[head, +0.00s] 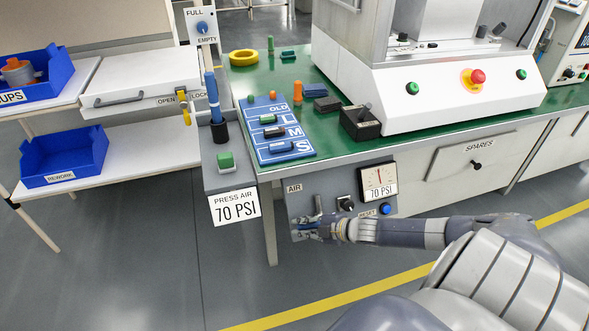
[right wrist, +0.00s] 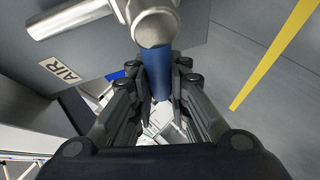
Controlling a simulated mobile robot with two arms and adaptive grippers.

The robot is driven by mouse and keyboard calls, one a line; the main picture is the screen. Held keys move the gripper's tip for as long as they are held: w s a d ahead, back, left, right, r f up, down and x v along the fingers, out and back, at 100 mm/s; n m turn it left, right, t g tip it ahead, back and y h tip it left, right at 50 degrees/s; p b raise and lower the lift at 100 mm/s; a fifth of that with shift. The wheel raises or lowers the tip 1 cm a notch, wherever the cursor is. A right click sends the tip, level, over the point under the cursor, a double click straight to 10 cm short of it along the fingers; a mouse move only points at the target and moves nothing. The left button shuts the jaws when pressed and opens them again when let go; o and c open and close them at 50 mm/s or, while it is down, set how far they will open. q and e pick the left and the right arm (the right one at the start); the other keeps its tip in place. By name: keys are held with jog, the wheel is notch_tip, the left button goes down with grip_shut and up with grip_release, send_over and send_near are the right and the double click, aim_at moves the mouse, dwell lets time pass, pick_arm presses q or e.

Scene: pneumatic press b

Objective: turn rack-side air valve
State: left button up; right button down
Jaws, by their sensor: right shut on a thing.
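The air valve sits at the left of the grey AIR panel (head: 293,208) on the front of the press bench. In the right wrist view its metal body (right wrist: 155,22) and pipe stub show at the top, with a blue handle (right wrist: 161,72) running from the body down between my fingers. My right gripper (head: 308,229) comes in from the right and is shut on the blue handle; it also shows in the right wrist view (right wrist: 165,98). In the head view the gripper covers part of the valve. My left gripper is out of view.
Beside the valve are a black knob (head: 345,203), a blue RESET button (head: 386,209) and a gauge (head: 378,181) labelled 70 PSI. A PRESS AIR 70 PSI sign (head: 235,207) hangs to the left. The SPARES drawer (head: 450,165) is to the right. Open floor lies below.

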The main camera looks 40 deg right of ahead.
jog(key=shift+s+a+f+n+g, duration=0.15)
jog(key=shift+f+n+g, duration=0.2)
jog(key=shift+n, duration=0.35)
jog(key=shift+f, duration=0.1)
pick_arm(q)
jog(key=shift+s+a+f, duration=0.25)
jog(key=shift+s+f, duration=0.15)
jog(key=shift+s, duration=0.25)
pick_arm(e)
jog(key=shift+s, duration=0.1)
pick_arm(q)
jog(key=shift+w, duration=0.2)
pick_arm(e)
jog(key=c, duration=1.5)
grip_release()
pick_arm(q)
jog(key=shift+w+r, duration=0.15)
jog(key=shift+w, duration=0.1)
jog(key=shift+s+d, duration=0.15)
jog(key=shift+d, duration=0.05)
